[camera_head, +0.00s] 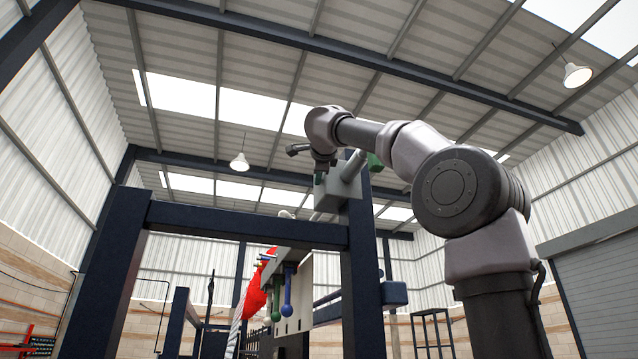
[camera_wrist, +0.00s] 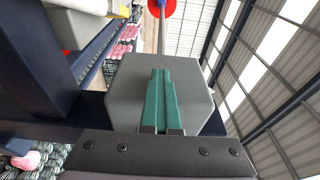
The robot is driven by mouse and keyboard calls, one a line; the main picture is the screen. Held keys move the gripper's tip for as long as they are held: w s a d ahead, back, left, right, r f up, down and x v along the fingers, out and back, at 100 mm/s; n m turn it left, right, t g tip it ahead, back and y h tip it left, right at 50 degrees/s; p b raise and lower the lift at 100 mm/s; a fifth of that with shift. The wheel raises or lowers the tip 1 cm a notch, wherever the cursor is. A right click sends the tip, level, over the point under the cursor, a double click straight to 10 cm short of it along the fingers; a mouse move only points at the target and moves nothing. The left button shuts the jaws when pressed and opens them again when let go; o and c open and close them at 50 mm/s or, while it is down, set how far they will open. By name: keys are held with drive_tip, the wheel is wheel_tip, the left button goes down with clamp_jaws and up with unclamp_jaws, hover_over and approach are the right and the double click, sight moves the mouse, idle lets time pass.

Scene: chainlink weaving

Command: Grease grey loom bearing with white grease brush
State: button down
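The grey block (camera_wrist: 128,85), which looks like the loom bearing, fills the middle of the wrist view. In the head view the grey bearing (camera_head: 334,194) sits high on the dark blue frame, with a grey shaft running from it. My gripper (camera_wrist: 161,72) shows teal fingers side by side in front of the block. They look shut, with nothing visible between them; I cannot tell whether they touch the block. In the head view my gripper (camera_head: 318,178) is at the block's left side. I cannot surely make out the white grease brush; a small pale shape (camera_head: 286,214) shows above the crossbeam.
A dark blue crossbeam (camera_head: 245,222) and post (camera_head: 360,275) stand close below my arm. Blue (camera_head: 288,292) and green (camera_head: 276,306) handled objects hang below the beam, beside red cloth (camera_head: 254,296). A red disc (camera_wrist: 161,7) is on the shaft beyond the block.

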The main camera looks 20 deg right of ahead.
drive_tip(key=a+x, duration=0.1)
drive_tip(key=x, duration=0.5)
drive_tip(key=shift+w, duration=0.55)
idle(0.5)
